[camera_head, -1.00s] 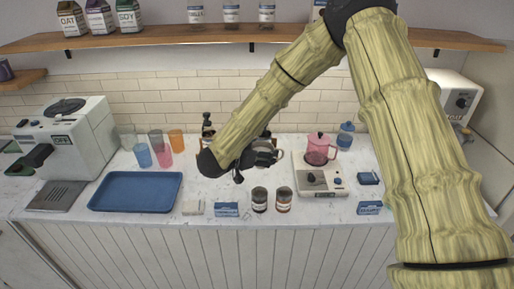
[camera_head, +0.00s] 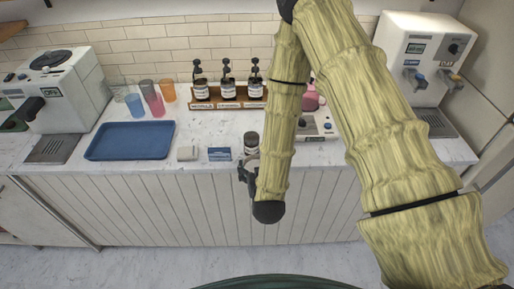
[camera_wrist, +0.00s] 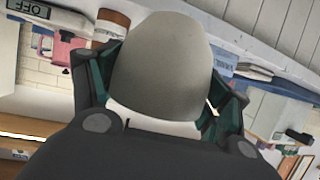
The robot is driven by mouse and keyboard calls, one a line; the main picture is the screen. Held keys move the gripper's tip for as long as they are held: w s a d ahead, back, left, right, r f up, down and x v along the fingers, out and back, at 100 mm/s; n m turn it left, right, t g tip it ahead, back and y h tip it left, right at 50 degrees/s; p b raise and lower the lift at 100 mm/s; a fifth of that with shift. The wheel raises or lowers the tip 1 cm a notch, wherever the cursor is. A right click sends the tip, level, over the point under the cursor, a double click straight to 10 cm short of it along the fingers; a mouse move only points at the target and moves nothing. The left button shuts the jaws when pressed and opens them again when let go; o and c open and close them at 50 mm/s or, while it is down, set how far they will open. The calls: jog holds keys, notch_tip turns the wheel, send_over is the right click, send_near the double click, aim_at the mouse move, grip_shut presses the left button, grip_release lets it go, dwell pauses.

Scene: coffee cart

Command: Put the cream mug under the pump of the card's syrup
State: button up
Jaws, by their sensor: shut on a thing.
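In the wrist view my gripper (camera_wrist: 160,88) is shut on the cream mug (camera_wrist: 165,60), whose smooth rounded side fills the middle of the picture. In the head view my gripper (camera_head: 247,172) is in front of the counter's front edge, with the mug mostly hidden by my arm. Three dark pump bottles, a left one (camera_head: 200,88), a middle one (camera_head: 228,87) and a right one (camera_head: 255,90), stand in a wooden rack (camera_head: 212,105) by the back wall. A small blue card-like item (camera_head: 219,154) lies near the front edge; its text is too small to read.
A blue tray (camera_head: 130,141) and coloured cups (camera_head: 155,103) are at the left, beside a white coffee machine (camera_head: 60,95). A dark jar (camera_head: 251,142) stands near the front edge. A white dispenser (camera_head: 425,70) is at the right. Counter before the rack is mostly clear.

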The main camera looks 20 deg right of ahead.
jog(key=shift+s+a+f+n+y, duration=0.2)
jog(key=shift+s+f+n+y, duration=0.15)
jog(key=shift+s+f, duration=0.25)
jog(key=shift+s+a+f+n+y, duration=0.3)
jog(key=shift+s+f, duration=0.15)
jog(key=shift+s, duration=0.3)
jog(key=shift+s+a+f+n+y, duration=0.15)
jog(key=shift+s+f+n+y, duration=0.15)
jog(key=shift+s+f, duration=0.3)
jog(key=shift+r, duration=0.1)
jog(key=shift+w+d, duration=0.1)
